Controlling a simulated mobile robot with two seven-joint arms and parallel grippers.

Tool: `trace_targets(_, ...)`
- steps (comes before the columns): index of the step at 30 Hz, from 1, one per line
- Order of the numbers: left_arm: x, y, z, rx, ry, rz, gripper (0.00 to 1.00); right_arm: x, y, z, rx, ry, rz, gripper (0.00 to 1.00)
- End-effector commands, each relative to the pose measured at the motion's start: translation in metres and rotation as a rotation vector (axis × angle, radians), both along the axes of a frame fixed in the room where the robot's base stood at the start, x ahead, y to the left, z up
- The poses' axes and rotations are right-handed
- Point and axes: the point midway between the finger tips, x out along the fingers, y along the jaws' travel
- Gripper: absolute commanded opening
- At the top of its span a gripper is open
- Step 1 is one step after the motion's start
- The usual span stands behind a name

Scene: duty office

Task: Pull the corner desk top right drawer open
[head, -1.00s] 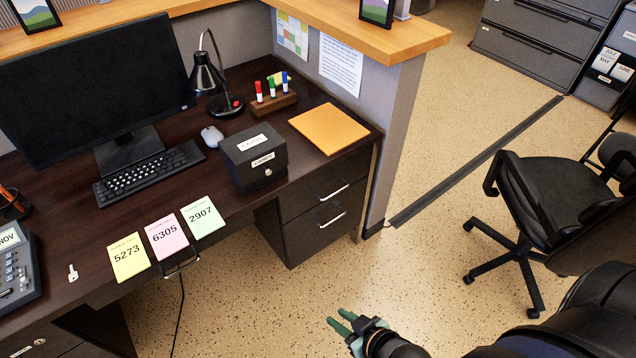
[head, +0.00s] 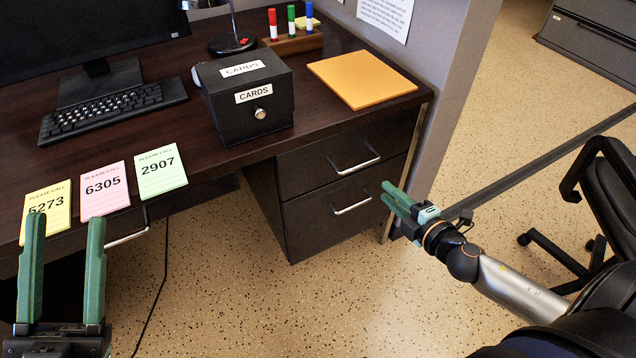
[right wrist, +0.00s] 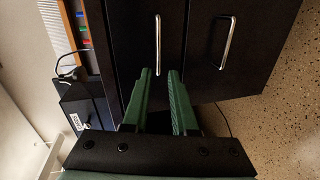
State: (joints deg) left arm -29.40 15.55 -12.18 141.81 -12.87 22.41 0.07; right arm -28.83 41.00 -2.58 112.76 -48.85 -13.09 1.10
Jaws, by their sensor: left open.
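The corner desk's top right drawer (head: 335,161) is shut, with a silver bar handle (head: 358,166). That handle also shows in the right wrist view (right wrist: 157,45), upright in the picture. My right gripper (head: 390,192) is open and empty in front of the drawer unit, apart from both handles in the head view. In the right wrist view its green fingers (right wrist: 164,72) point at the drawer fronts, and the top handle's near end lines up between the fingertips. My left gripper (head: 66,222) is open and empty at the lower left, overlapping the yellow note in the picture.
A lower drawer (head: 310,218) with its own handle (head: 352,207) sits below. A black card box (head: 245,100) and an orange envelope (head: 362,79) lie on the desktop above. A black chair (head: 610,190) stands at the right. Speckled floor in front of the drawers is clear.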

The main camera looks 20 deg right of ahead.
Motion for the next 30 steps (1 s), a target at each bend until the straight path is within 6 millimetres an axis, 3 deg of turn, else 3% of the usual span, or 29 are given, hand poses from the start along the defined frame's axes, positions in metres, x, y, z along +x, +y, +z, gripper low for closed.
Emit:
trace_targets(4, -0.015, -0.002, 0.003, 0.000, -0.083, -0.019, 0.50, 0.007, -0.003, -0.004, -0.073, -0.032, 0.031, 0.26)
trace_targets(11, -0.017, -0.003, 0.006, -0.002, -0.095, -0.023, 0.50, 0.021, -0.002, -0.004, -0.084, -0.039, 0.037, 0.26)
trace_targets(30, -0.016, -0.003, -0.006, -0.010, -0.083, -0.032, 0.50, 0.101, 0.003, -0.022, -0.082, -0.036, 0.034, 0.26)
